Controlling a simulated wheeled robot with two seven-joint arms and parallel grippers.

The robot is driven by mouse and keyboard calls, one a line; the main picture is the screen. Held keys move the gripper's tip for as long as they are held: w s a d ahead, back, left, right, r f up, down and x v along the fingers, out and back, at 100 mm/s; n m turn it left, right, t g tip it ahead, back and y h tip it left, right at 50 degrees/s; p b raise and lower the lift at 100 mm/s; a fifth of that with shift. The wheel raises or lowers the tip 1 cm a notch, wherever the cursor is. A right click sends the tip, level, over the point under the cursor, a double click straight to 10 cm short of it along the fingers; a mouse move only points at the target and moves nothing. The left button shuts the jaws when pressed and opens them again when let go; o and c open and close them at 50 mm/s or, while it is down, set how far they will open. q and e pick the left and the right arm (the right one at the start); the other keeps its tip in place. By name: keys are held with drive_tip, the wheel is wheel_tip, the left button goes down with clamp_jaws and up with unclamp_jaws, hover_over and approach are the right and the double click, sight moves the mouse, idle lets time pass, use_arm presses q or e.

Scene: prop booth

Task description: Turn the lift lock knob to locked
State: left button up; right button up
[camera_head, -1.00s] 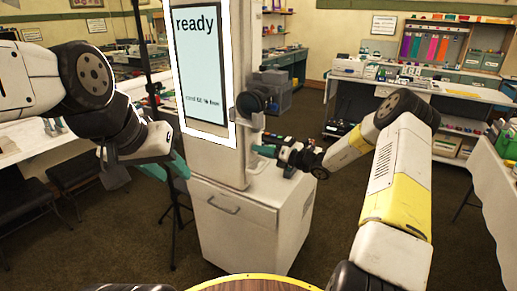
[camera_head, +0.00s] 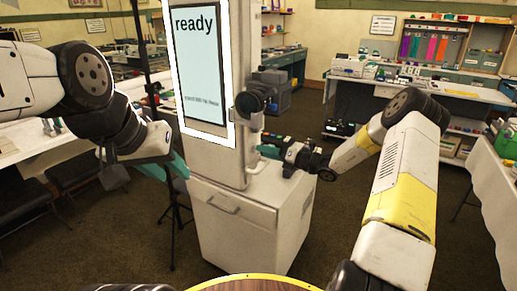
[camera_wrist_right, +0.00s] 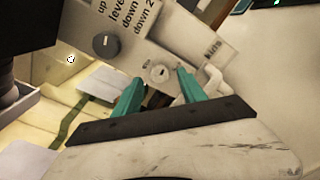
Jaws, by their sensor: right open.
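In the right wrist view a pale panel carries a dark round knob (camera_wrist_right: 105,43) beside printed lines with "up", "level" and "down". Lower on it is a small pale round lock (camera_wrist_right: 160,73) with a dark slot. I cannot tell which is the lift lock knob, and no "locked" label is readable. My right gripper (camera_wrist_right: 160,88) is open and empty, its teal fingertips just below and either side of the small lock; contact is unclear. In the head view my right gripper (camera_head: 268,148) is beside the kiosk column (camera_head: 222,155). My left gripper (camera_head: 168,167) hangs left of the kiosk, its jaws unclear.
The kiosk's screen (camera_head: 200,62) reads "ready". A black round part (camera_head: 256,98) juts from the column's right side. The white cabinet (camera_head: 235,222) stands below. A pale bent piece (camera_wrist_right: 215,78) sits right of my right fingers.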

drive_tip(key=shift+v, duration=2.6)
drive_tip(key=s+a+r+n+g+h, duration=0.2)
drive_tip(key=s+a+r+n+g, duration=0.3)
drive_tip(key=s+n, duration=0.4)
drive_tip(key=s+a+r+n+g+h, duration=0.3)
drive_tip(key=s+r+n, duration=0.4)
drive_tip(key=s+n, duration=0.2)
drive_tip(key=s+d+r+n+t+h, duration=0.2)
drive_tip(key=s+d+r+n+h, duration=0.1)
drive_tip(key=s+n, duration=0.5)
drive_tip(key=s+d+r+n+t+h, duration=0.2)
drive_tip(key=s+d+r+n+h, duration=0.2)
drive_tip(key=s, duration=0.7)
drive_tip(key=d+n, duration=0.2)
drive_tip(key=n, duration=0.2)
drive_tip(key=shift+d+r+n, duration=0.15)
drive_tip(key=shift+r+n, duration=0.15)
drive_tip(key=shift+n, duration=0.1)
